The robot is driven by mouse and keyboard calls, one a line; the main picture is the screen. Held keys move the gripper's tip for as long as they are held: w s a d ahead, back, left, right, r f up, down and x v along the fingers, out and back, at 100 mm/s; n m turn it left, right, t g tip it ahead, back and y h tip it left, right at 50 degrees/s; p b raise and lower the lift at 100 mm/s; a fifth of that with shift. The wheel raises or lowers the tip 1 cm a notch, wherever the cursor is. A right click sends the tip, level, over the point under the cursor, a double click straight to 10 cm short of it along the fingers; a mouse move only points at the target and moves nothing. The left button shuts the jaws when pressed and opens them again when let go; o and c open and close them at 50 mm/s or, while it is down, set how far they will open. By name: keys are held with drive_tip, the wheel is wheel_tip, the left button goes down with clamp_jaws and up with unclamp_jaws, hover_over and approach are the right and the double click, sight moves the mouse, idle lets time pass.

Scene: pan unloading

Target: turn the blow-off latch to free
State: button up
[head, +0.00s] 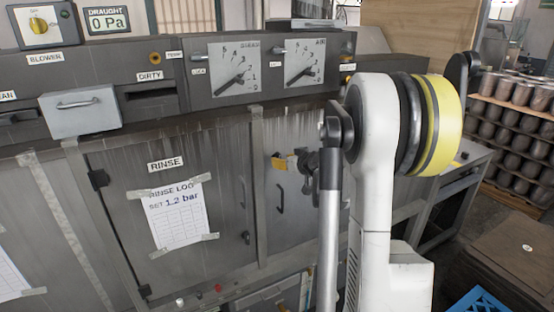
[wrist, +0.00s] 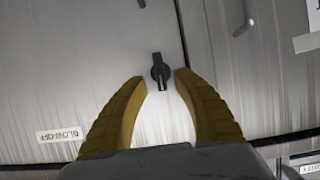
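The blow-off latch (wrist: 158,66) is a small dark turn handle on a grey metal door in the wrist view. Its long side lies nearly upright in that picture. My gripper (wrist: 162,80) is open, with one yellow finger on each side of the latch's lower end. I see a gap on both sides; its depth to the door cannot be told. A white BLOW-OFF label (wrist: 60,134) shows upside down at left.
The RINSE door (head: 215,245) carries a taped log sheet (head: 178,214). Two dials (head: 236,70) sit on the panel above. A dark door handle (head: 280,197) is below my gripper, and shelves of pots (head: 520,120) stand at far right.

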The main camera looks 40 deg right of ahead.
drive_tip(key=shift+x, duration=2)
drive_tip(key=shift+a+r, duration=0.1)
drive_tip(key=shift+s, duration=0.1)
clamp_jaws()
